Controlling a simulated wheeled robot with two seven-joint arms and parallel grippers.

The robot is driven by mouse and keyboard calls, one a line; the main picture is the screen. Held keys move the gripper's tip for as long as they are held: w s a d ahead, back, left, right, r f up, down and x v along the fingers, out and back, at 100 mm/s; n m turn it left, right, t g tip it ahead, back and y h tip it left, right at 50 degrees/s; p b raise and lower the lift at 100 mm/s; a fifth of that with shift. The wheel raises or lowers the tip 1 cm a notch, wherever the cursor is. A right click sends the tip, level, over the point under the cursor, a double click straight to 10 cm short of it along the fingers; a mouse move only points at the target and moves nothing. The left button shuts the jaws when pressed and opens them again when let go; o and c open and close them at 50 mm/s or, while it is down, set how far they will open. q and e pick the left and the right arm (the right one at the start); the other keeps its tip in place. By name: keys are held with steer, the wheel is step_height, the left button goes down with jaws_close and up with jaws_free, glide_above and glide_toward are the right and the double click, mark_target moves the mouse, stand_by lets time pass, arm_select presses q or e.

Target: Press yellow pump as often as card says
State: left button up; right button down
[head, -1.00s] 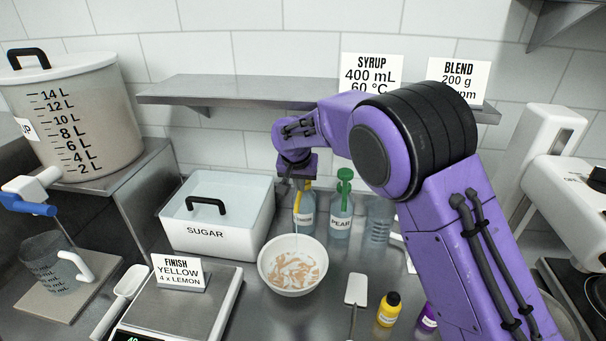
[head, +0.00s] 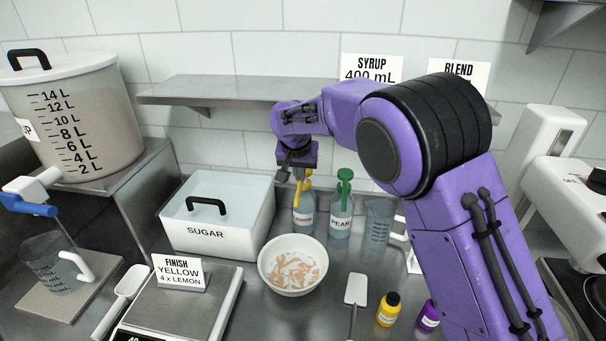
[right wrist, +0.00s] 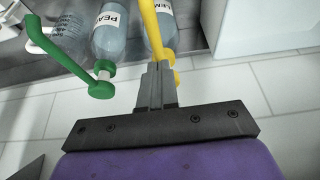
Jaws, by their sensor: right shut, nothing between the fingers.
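The yellow pump (head: 303,184) tops the lemon bottle (head: 303,216), which stands behind the white bowl (head: 292,264). My right gripper (head: 298,174) is shut and empty right above the pump head. In the right wrist view its closed fingers (right wrist: 157,88) overlap the yellow pump (right wrist: 151,28); I cannot tell whether they touch. The bowl holds patchy orange-brown contents. The card (head: 179,272) reads "FINISH YELLOW 4 x LEMON" and stands on the scale at the front left. My left gripper is not in view.
A pear bottle (head: 341,216) with a green pump (head: 345,178) stands close to the right of the lemon bottle. A sugar bin (head: 212,237) is to the left. A shelf (head: 235,90) hangs behind.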

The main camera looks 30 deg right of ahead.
mark_target(300, 185)
steer(key=shift+f, duration=0.15)
stand_by(0.5)
steer(key=shift+f, duration=1.75)
steer(key=shift+r, duration=1.9)
steer(key=shift+s+a+r, duration=0.4)
steer(key=shift+s+r, duration=0.15)
steer(key=shift+r, duration=0.15)
steer(key=shift+s+a+r, duration=0.45)
steer(key=shift+s+r, duration=0.05)
steer(key=shift+r, duration=0.2)
steer(key=shift+s+a+r, duration=0.4)
steer(key=shift+s+r, duration=0.15)
steer(key=shift+r, duration=0.15)
steer(key=shift+f, duration=0.1)
